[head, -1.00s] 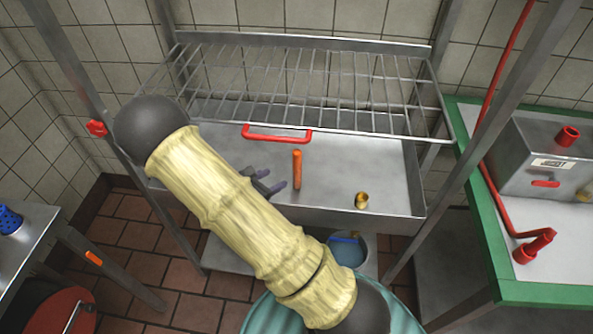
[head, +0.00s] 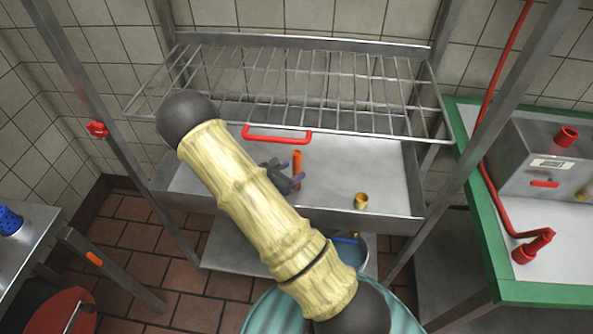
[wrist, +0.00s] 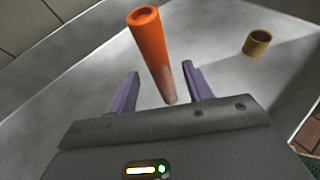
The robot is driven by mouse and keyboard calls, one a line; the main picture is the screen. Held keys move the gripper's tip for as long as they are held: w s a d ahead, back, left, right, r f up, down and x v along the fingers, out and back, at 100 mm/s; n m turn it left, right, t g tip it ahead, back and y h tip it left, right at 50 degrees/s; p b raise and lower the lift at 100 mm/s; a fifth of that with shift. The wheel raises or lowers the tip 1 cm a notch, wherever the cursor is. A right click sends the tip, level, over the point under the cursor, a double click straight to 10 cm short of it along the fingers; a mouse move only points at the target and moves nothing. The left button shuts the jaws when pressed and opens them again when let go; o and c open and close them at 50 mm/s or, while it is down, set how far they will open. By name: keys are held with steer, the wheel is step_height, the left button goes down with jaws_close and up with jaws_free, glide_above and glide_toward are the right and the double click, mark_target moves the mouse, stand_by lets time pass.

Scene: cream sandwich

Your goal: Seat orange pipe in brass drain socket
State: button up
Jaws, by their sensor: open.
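The orange pipe (head: 297,165) stands upright on the floor of the metal tray, left of the brass drain socket (head: 361,201). The socket is a short open ring and looks empty. My gripper (head: 293,170) is open at the pipe, low over the tray. In the wrist view the pipe (wrist: 156,55) rises between and just beyond the two purple fingers (wrist: 162,88), nearer the right one. I cannot tell whether that finger touches it. The socket also shows at the upper right of the wrist view (wrist: 257,42).
A wire rack (head: 290,85) hangs above the back of the tray (head: 330,213), with a red handle (head: 277,134) below it. Steel posts stand on both sides. A green-edged counter (head: 500,270) is at right. The tray floor between pipe and socket is clear.

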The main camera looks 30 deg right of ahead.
mark_target(294, 169)
steer(key=x, duration=0.3)
steer(key=shift+w+d+f, duration=0.1)
steer(key=shift+w+d, duration=0.05)
stand_by(0.3)
jaws_close()
